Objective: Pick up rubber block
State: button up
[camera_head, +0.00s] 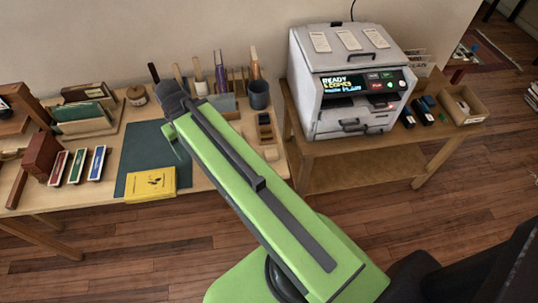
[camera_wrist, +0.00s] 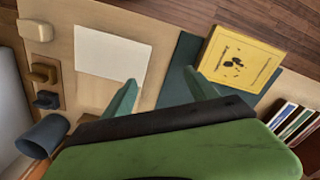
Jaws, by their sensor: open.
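My gripper (camera_wrist: 161,88) is open and empty above the desk, its two green fingers spread apart in the wrist view. In the head view my arm hides most of it. A pale beige block (camera_wrist: 35,30) with rounded edges lies at the upper left of the wrist view, well to the left of the fingers. It may be the rubber block, but I cannot be sure. In the head view it lies near the desk's right front edge (camera_head: 271,154). A brown piece (camera_wrist: 43,73) and a dark piece (camera_wrist: 47,100) sit in a row beside it.
A yellow book (camera_head: 151,185) lies partly on a dark green mat (camera_head: 139,150). A white sheet (camera_wrist: 112,53) lies between mat and block. A dark blue-grey cup (camera_head: 260,95) stands behind the row. A printer (camera_head: 345,80) stands on a separate table at right.

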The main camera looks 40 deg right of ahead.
aim_at(271, 155)
jog(key=u, duration=0.35)
jog(key=k, duration=1.25)
jog(key=u, duration=0.55)
jog(key=i, duration=1)
jog(key=z, duration=0.1)
